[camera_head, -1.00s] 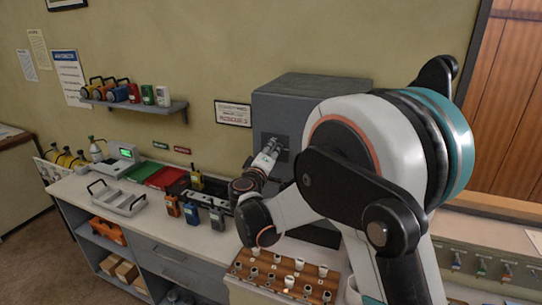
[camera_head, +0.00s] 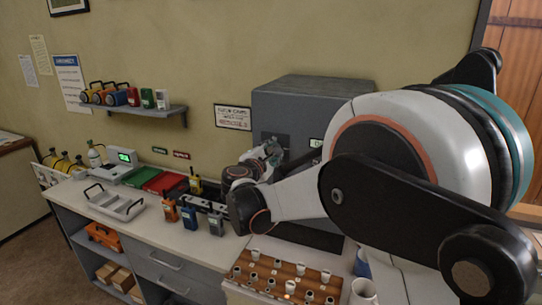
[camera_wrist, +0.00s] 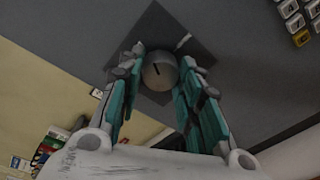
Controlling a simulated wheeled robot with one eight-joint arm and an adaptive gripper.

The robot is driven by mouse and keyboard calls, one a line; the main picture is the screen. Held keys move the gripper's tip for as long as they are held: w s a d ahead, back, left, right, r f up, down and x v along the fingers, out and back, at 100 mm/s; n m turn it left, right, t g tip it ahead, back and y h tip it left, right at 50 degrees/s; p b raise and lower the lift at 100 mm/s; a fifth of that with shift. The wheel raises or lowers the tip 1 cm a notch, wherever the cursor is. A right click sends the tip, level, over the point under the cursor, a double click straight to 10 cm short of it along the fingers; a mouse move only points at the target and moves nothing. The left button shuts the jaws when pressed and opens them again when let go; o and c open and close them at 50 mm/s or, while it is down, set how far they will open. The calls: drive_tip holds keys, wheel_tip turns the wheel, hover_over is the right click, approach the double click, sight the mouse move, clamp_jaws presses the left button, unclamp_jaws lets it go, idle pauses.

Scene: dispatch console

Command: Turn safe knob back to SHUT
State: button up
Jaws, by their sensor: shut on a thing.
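The grey safe (camera_head: 308,100) stands against the wall at the back of the counter. In the wrist view its round grey knob (camera_wrist: 160,70) sits on a dark square plate (camera_wrist: 180,25). The knob has a short dark pointer line, and a white mark lies on the plate above and right of it. My gripper (camera_head: 272,150) is at the safe's front; its teal-lined fingers also show in the wrist view (camera_wrist: 160,78), one on each side of the knob, shut on it. The knob is hidden behind my gripper in the head view. I cannot read any SHUT label.
A keypad (camera_wrist: 298,20) is beside the knob on the safe front. Radios (camera_head: 190,216) and a red folder (camera_head: 165,181) lie left of my arm. A wall shelf (camera_head: 150,110) is at left.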

drive_tip(key=n+b, duration=0.1)
drive_tip(key=n, duration=0.4)
drive_tip(key=shift+a+h, duration=0.1)
drive_tip(key=shift+h, duration=0.3)
idle(0.4)
drive_tip(key=o, duration=1.1)
drive_tip(key=shift+c, duration=0.2)
drive_tip(key=v, duration=1.2)
drive_tip(key=shift+r, duration=0.2)
